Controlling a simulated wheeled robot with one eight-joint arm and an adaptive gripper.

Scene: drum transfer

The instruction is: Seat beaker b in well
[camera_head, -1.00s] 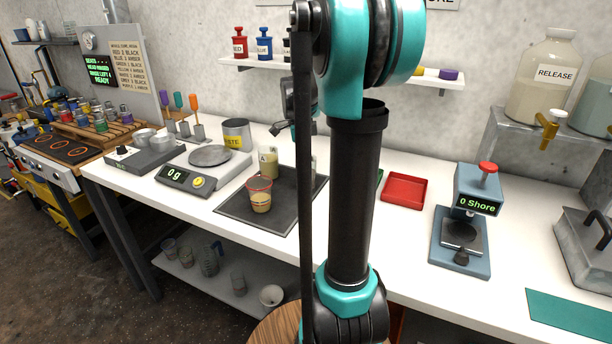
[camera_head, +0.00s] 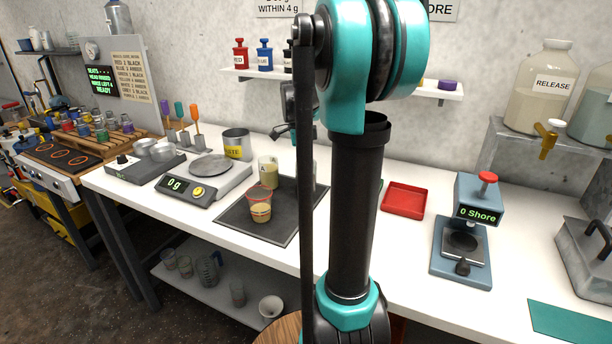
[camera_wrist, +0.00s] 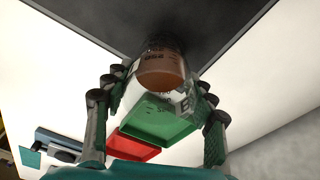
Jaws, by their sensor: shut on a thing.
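My gripper (camera_wrist: 157,88) is shut on a clear beaker with brownish contents, beaker b (camera_wrist: 160,72), in the wrist view. Its fingers lie on both sides of the glass, and part of a letter that looks like B shows on the right. The beaker's far end is against or near a dark mat (camera_wrist: 100,12); I cannot tell if it touches. In the head view my arm hides the gripper tips and most of the held beaker. The dark mat (camera_head: 234,218) shows there left of my arm. I cannot make out the well.
On the mat stand a beaker marked A (camera_head: 268,172) and a red-rimmed cup (camera_head: 260,208). The scale (camera_head: 175,184) and waste can (camera_head: 237,143) are left. A red tray (camera_head: 404,200) and Shore tester (camera_head: 478,213) are right.

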